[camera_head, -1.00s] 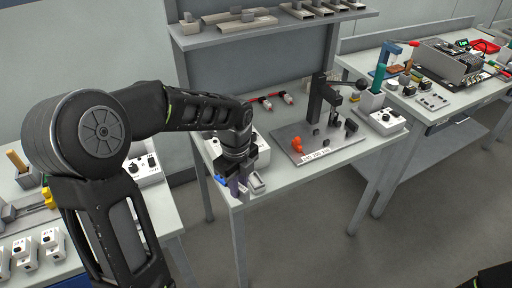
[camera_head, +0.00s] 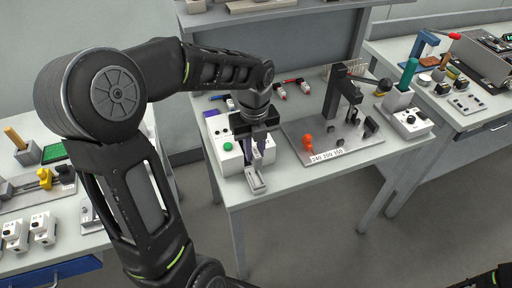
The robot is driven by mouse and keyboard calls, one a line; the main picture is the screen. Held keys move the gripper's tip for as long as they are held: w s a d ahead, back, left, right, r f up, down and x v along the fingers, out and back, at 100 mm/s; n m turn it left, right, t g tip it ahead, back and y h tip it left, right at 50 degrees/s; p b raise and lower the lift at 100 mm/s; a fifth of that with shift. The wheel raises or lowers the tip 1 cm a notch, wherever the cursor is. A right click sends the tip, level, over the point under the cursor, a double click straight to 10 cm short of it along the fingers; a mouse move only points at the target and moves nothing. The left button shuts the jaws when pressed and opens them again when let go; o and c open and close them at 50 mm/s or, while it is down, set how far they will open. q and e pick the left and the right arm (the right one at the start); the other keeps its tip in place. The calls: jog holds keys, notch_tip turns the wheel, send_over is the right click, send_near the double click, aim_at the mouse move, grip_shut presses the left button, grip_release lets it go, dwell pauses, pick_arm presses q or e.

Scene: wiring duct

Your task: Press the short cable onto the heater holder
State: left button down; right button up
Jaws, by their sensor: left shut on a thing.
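My left gripper (camera_head: 258,162) points down over the front left part of the middle table. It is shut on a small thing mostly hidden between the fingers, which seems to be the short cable. A pale grey slotted block (camera_head: 256,182), which may be the heater holder, stands at the table's front edge just below the fingertips. I cannot tell whether the held thing touches it.
A white box with a green button (camera_head: 227,158) stands left of the gripper. Right of it, a grey plate (camera_head: 345,150) carries an orange part (camera_head: 307,140) and a dark press (camera_head: 338,95). Red-tipped parts (camera_head: 280,91) lie at the back. A shelf (camera_head: 270,12) hangs above.

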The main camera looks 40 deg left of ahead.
pick_arm(q)
jog(key=shift+w, duration=0.1)
jog(key=shift+f, duration=0.1)
jog(key=shift+f+b, duration=0.45)
jog(key=shift+f, duration=0.2)
jog(key=shift+f+b, duration=1.45)
jog(key=shift+f, duration=0.7)
jog(key=shift+p, duration=0.4)
jog(key=shift+f+b, duration=0.85)
jog(key=shift+f, duration=0.4)
jog(key=c, duration=1.2)
grip_release()
